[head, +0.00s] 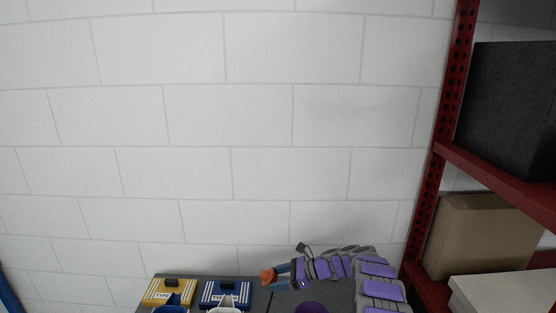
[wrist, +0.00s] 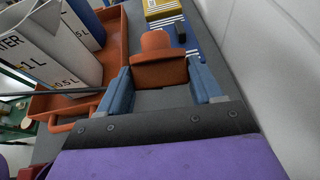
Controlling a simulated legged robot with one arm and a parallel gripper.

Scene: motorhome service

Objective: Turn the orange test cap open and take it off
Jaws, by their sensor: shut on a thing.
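The orange test cap (wrist: 158,66) is between the two blue fingers of my gripper (wrist: 160,82) in the wrist view. It has a broad base and a narrower raised grip. My gripper is shut on it. In the head view the cap (head: 267,277) shows at the tips of my gripper (head: 281,271), low in the picture, over the dark grey bench top. No fitting shows around the cap, but its underside is hidden, so I cannot tell whether it touches anything below.
An orange tray (wrist: 113,62) holding measuring jugs (wrist: 45,45) stands left in the wrist view. A yellow box (head: 170,291) and a blue box (head: 227,292) are on the bench. A red shelf (head: 428,200) stands right; a white block wall (head: 260,120) is behind.

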